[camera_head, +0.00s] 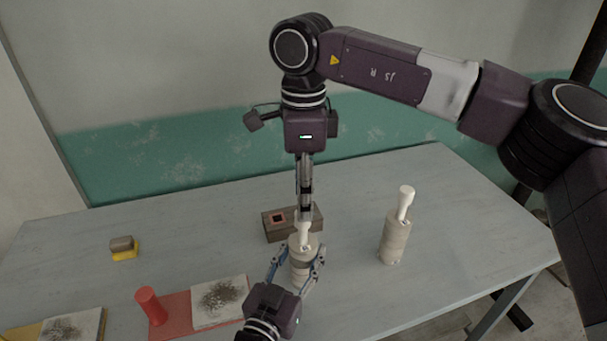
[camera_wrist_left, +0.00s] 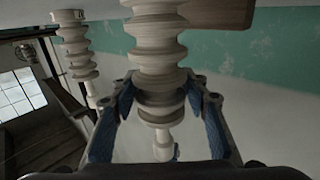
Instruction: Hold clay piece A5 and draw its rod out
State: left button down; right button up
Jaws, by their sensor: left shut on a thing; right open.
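A pale ridged clay piece (camera_head: 301,268) stands upright on the table in the head view, with a cream rod (camera_head: 303,236) sticking out of its top. No label A5 is readable on it. My left gripper (camera_head: 297,272) is shut around its side. In the left wrist view the blue fingers press on both sides of the clay piece (camera_wrist_left: 157,55), and the rod's knob (camera_wrist_left: 163,146) shows at the bottom. My right gripper (camera_head: 304,214) points straight down, open, at the rod's top; whether it touches the rod cannot be told.
A second clay piece (camera_head: 394,242) with a rod (camera_head: 405,203) stands to the right. A wooden block (camera_head: 278,232) lies close behind the held piece. A red cylinder (camera_head: 151,307), a tile with dark crumbs (camera_head: 206,318) and a grey-yellow block (camera_head: 123,251) are at left.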

aim_at(303, 228)
notch_tip(303, 228, down, 7)
jog(key=shift+r, duration=0.2)
grip_shut()
dwell(0.7)
